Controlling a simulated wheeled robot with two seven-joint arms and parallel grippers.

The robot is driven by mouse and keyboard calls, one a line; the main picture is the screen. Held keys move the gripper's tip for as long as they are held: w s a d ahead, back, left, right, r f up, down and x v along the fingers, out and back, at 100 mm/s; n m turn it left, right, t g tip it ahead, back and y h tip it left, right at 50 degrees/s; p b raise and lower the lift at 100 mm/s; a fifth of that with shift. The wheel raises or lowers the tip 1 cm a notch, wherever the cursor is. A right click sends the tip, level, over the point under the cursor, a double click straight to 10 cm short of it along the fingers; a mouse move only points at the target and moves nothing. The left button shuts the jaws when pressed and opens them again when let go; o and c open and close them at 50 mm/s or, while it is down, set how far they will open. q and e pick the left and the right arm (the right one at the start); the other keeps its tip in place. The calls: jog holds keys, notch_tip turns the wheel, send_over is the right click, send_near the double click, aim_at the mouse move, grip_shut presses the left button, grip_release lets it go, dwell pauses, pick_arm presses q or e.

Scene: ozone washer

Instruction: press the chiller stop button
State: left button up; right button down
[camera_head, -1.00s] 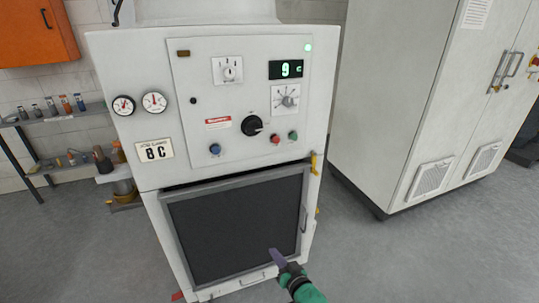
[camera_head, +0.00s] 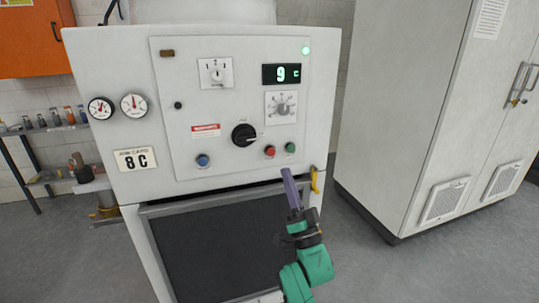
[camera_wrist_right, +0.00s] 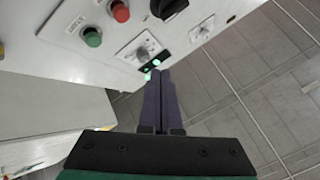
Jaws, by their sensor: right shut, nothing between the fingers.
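The chiller is a white cabinet (camera_head: 110,75) with a control panel (camera_head: 185,120) on its front. A red button (camera_head: 270,151) sits low on the panel, between a black rotary knob (camera_head: 244,135) and a green button (camera_head: 290,147); no stop label is legible. In the right wrist view the red button (camera_wrist_right: 120,11) and green button (camera_wrist_right: 92,37) show at the upper left. My right gripper (camera_head: 287,172) is shut and empty, its purple fingers pointing up just below the green button, apparently apart from the panel. It also shows in the right wrist view (camera_wrist_right: 160,75). My left gripper is not in view.
A blue button (camera_head: 202,160) is at the panel's lower left. The display (camera_head: 282,74) reads 9 C. A yellow latch (camera_head: 315,180) sticks out right of my fingers. A tall grey cabinet (camera_head: 395,110) stands to the right, with clear floor before it.

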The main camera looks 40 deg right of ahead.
aim_at(271, 152)
jog(key=shift+w, duration=0.1)
jog(key=w+d+b, duration=0.3)
jog(key=w+b, duration=0.1)
jog(key=w, duration=0.4)
jog(key=shift+w+f, duration=0.1)
dwell(0.7)
dwell(1.1)
jog(key=shift+w+d, duration=0.1)
jog(key=shift+w, duration=0.3)
